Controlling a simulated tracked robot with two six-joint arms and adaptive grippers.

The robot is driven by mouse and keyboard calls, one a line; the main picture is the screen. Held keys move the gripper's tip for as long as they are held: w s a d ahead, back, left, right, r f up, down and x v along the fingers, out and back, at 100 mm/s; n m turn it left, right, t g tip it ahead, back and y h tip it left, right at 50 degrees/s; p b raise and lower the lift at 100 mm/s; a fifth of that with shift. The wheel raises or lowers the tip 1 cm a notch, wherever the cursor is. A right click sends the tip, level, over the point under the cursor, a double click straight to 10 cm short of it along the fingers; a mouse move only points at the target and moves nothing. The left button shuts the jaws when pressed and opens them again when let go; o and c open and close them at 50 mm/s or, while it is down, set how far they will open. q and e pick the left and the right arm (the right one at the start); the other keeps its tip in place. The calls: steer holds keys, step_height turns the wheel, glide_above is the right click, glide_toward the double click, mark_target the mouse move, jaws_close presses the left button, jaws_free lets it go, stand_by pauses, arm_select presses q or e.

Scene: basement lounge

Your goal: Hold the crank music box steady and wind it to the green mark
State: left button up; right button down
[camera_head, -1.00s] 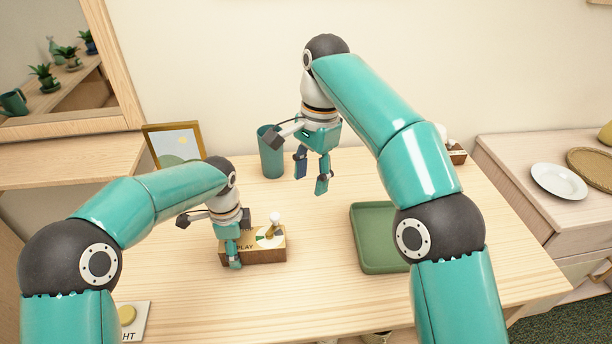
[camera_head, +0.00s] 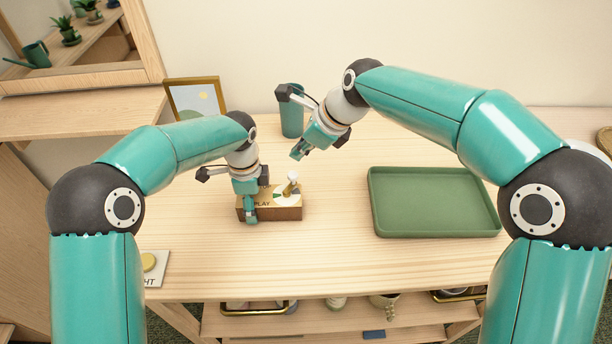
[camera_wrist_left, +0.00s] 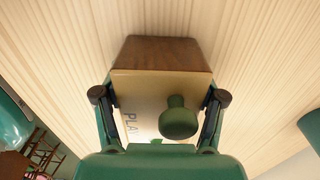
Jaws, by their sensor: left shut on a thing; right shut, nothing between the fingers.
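The crank music box (camera_head: 285,214) is a small brown wooden box with a pale top lettered PLAY, standing on the table. Its crank has a pale knob (camera_head: 292,177) above a round dial with a green part. My left gripper (camera_head: 250,211) is shut on the box at its left end.
A green tray (camera_head: 435,231) lies to the right of the box. A teal cup (camera_head: 291,122) and a picture frame (camera_head: 195,98) stand behind. A card with a yellow disc (camera_head: 150,263) lies at the front left. The table between box and tray is clear.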

mark_target(295, 182)
steer(key=s+d+r+m+t, duration=0.2)
steer(key=s+d+m, duration=0.3)
steer(key=s+d, duration=0.35)
steer(key=shift+y, duration=0.3)
steer(key=shift+w+a+r+x, duration=0.15)
steer(key=shift+a+r+x, duration=0.15)
steer(key=shift+x, duration=1.8)
steer(key=shift+w+a+r+x, duration=0.15)
steer(key=shift+a+r+x, duration=0.15)
steer(key=shift+x, duration=1.75)
steer(key=shift+w+a+r+x, duration=0.2)
steer(key=shift+a+x, duration=0.1)
steer(key=shift+x, duration=1.8)
